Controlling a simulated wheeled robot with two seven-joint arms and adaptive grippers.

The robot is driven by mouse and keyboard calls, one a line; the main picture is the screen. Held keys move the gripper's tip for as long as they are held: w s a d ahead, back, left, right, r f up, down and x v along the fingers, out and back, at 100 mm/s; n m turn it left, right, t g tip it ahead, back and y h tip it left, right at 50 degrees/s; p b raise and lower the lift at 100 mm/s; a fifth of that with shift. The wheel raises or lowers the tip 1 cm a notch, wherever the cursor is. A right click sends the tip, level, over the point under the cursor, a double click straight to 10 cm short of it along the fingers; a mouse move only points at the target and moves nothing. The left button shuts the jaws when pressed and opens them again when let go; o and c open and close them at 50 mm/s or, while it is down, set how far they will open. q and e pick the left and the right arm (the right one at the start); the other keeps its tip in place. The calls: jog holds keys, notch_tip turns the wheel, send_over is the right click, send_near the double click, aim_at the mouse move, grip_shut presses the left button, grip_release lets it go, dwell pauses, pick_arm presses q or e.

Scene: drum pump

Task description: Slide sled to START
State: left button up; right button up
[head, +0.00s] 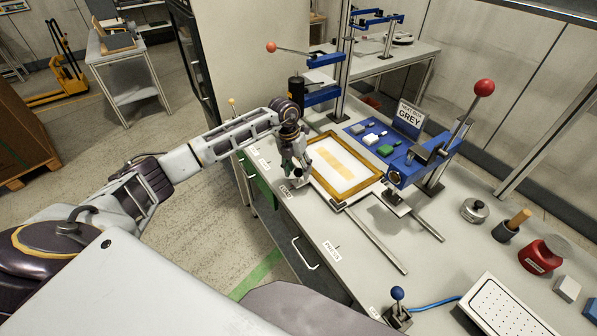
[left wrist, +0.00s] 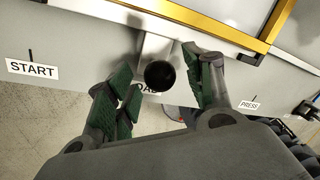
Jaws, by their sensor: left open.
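The sled (head: 376,178) is a gold-rimmed frame around a pale panel with a tan patch, lying on rails on the bench. In the left wrist view its gold rim (left wrist: 236,36) crosses the top right, and a pale bar ends in a round black knob (left wrist: 160,75). The knob lies beside the partly hidden LOAD label (left wrist: 148,90). My left gripper (head: 294,172) is open, with green-padded fingers on either side of the knob. The START label (left wrist: 32,70) lies left of it in the wrist view. My right gripper is not in view.
The PRESS label (head: 332,251) and a rail (head: 376,240) lie toward the near end. A blue press with a red-ball lever (head: 484,88) stands right of the sled. A black cylinder on a blue bracket (head: 320,96) stands behind my gripper. A blue tray (head: 362,128) holds small blocks.

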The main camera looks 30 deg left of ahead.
pick_arm(q)
jog(key=shift+d+f, duration=0.15)
jog(key=shift+f, duration=0.7)
jog(key=shift+c, duration=0.2)
grip_shut()
